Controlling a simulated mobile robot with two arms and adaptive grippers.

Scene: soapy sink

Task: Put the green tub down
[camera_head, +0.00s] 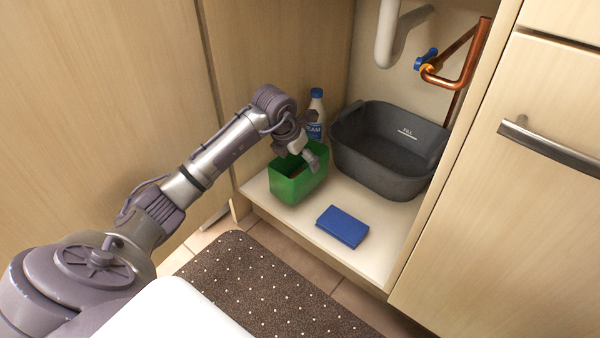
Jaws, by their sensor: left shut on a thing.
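The green tub (291,189) is upright at the left front of the white cabinet floor (300,219). My left gripper (311,160) is over the tub's far right rim and shut on it. I cannot tell whether the tub's underside touches the floor or hangs just above it. The gripper hides part of the tub's rim, and the inside shows only partly. My right gripper is not in view.
A grey basin (378,162) stands behind and right of the tub. A white bottle with a blue cap (317,106) stands behind it. A blue sponge (342,226) lies front right. Copper pipe (468,72) and white drain pipe (386,35) hang above.

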